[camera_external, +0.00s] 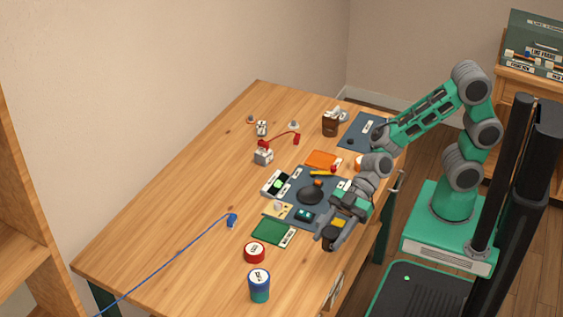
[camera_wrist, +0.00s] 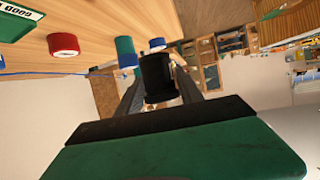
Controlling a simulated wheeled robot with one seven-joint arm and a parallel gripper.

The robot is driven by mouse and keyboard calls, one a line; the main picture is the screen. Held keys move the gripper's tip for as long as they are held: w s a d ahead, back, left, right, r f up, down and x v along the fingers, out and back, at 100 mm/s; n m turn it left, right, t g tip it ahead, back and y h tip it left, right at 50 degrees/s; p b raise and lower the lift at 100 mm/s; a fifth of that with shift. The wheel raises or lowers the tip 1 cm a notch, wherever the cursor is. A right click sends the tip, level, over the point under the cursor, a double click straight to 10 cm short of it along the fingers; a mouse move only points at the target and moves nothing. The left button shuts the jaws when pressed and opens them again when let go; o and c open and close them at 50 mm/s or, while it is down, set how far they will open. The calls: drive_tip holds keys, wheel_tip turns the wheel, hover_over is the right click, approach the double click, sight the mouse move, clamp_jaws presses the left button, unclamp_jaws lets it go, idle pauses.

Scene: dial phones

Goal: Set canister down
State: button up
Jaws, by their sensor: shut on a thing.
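My gripper (camera_external: 330,240) hangs at the front edge of the wooden table, beside the dark mat. In the wrist view its fingers (camera_wrist: 160,90) are shut on a small black canister (camera_wrist: 157,72). The canister looks held clear of the tabletop. In the external view it is a dark end at the fingertips (camera_external: 328,246), partly hidden by the gripper. I cannot tell its height above the table or exactly how it is tilted.
Near the gripper are a green card (camera_external: 268,231), a red round tin (camera_external: 254,255) and a teal-blue canister (camera_external: 259,290). A blue cable (camera_external: 165,265) crosses the left side. A black pan-like piece (camera_external: 310,195) is on the mat.

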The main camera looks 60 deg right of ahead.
hover_over(302, 280)
drive_tip(key=f, duration=0.6)
drive_tip(key=shift+s+f, duration=0.25)
drive_tip(key=shift+f, duration=0.15)
wheel_tip(302, 280, down, 3)
drive_tip(key=shift+w+a+r, duration=0.1)
drive_tip(key=shift+w, duration=0.05)
drive_tip(key=shift+f, duration=0.25)
drive_tip(key=shift+f, duration=0.1)
drive_tip(key=shift+f, duration=0.15)
drive_tip(key=o, duration=1.3)
